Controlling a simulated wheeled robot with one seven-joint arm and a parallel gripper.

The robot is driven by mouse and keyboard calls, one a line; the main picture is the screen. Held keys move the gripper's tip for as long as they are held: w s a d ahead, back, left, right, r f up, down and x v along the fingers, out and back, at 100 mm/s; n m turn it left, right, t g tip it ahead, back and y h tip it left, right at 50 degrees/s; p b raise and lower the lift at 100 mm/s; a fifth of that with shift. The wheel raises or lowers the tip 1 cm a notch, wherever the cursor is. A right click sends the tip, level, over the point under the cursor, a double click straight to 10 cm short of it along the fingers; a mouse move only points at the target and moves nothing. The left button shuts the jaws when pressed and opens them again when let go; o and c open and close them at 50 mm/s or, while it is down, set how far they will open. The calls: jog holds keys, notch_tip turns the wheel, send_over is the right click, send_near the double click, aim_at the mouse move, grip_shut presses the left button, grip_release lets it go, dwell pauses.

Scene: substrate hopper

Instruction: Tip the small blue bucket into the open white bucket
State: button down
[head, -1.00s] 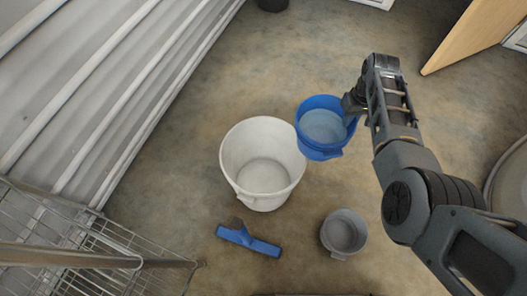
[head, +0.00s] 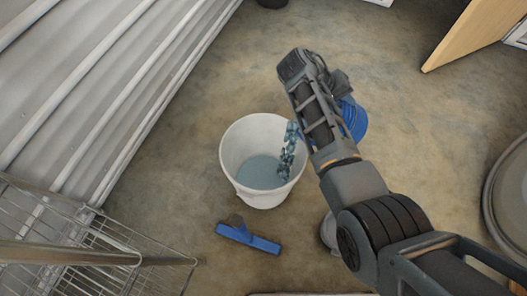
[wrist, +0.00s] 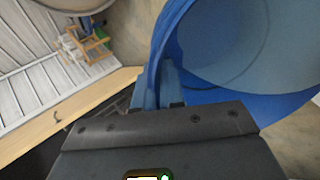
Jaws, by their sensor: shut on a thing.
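The small blue bucket (head: 352,117) is tipped on its side beside and above the white bucket's right rim, partly hidden behind my arm in the head view. Bluish liquid streams from it into the open white bucket (head: 231,160), which stands upright and has a bluish pool in its bottom. My gripper (head: 335,88) is shut on the blue bucket; its fingertips are mostly hidden in the head view. In the wrist view the blue bucket (wrist: 170,50) fills the upper right, and my gripper (wrist: 158,92) holds its side.
A blue squeegee-like tool (head: 247,238) lies on the floor below the white bucket. A grey bucket (head: 328,232) is mostly hidden by my arm. A wire rack (head: 90,250) stands at lower left, and a wooden door (head: 475,35) at upper right.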

jog(key=a+f+h+b, duration=0.1)
jog(key=a+h+b, duration=0.1)
jog(key=b, duration=0.3)
jog(key=s+a+f+t+h+b, duration=0.1)
jog(key=a+f+h+b, duration=0.1)
jog(key=a+b, duration=0.3)
jog(key=a+f+h+b, duration=0.1)
jog(key=a+h+b, duration=0.2)
jog(key=b, duration=0.3)
jog(key=shift+s+a+f+h, duration=0.15)
jog(key=shift+s+f+h, duration=0.1)
jog(key=shift+s+h, duration=0.25)
jog(key=a+h+b, duration=0.1)
jog(key=a+b, duration=0.1)
jog(key=a+t+h+b, duration=0.1)
jog(key=shift+s+a+r+h, duration=0.25)
jog(key=shift+a+r+h, duration=0.05)
jog(key=shift+r, duration=0.1)
